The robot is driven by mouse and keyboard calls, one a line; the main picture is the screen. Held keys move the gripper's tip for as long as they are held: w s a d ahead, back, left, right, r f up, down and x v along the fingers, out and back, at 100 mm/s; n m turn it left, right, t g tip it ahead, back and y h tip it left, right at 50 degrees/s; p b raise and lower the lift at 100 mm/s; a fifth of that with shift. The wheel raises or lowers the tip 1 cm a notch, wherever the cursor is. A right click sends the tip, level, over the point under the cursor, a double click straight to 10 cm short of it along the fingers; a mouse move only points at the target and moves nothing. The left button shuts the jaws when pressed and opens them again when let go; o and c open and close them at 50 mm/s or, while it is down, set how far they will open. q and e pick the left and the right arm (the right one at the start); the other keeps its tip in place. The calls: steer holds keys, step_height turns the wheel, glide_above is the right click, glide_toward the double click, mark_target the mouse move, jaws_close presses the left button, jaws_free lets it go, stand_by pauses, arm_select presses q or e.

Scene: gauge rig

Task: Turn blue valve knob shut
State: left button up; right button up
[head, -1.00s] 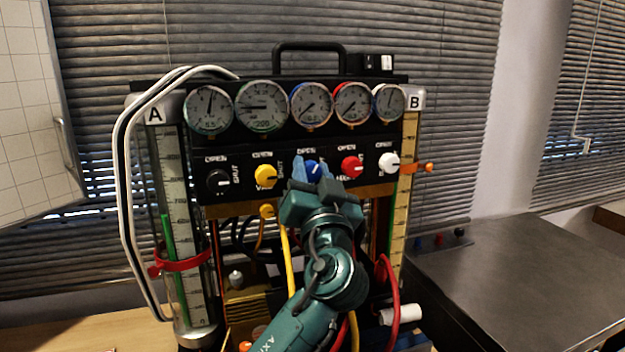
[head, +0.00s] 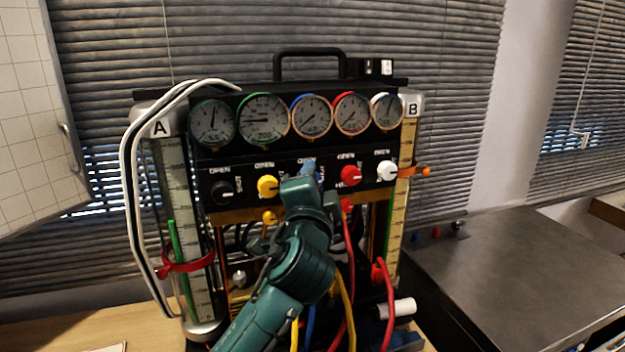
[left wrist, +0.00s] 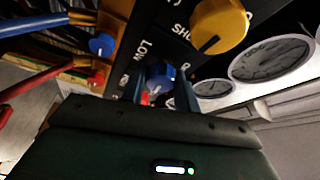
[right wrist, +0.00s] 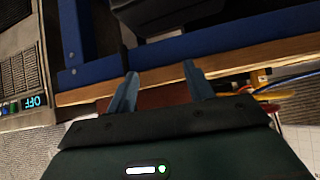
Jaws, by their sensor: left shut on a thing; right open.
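The blue valve knob shows in the left wrist view (left wrist: 158,74), on the black panel between my fingers. In the head view it is mostly hidden behind my left gripper (head: 308,174), which is at the middle of the knob row. My left gripper (left wrist: 160,92) is shut on the blue knob. The knob's pointer is too covered to read. My right gripper (right wrist: 160,74) is open and empty, facing a blue frame with a wooden edge; it is outside the head view.
A yellow knob (head: 268,186) and a red knob (head: 350,175) flank the blue one closely. A black knob (head: 222,192) and a white knob (head: 386,170) sit farther out. Several gauges line the panel above. Hoses (head: 386,310) hang below.

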arm_select(q)
steer(key=shift+m+g, duration=0.4)
steer(key=shift+m, duration=0.4)
steer(key=o, duration=1)
steer(key=shift+c, duration=0.2)
steer(key=s+a+b, duration=0.1)
steer(key=s+b, duration=0.1)
steer(key=s, duration=1.1)
steer(key=shift+f+b, duration=0.4)
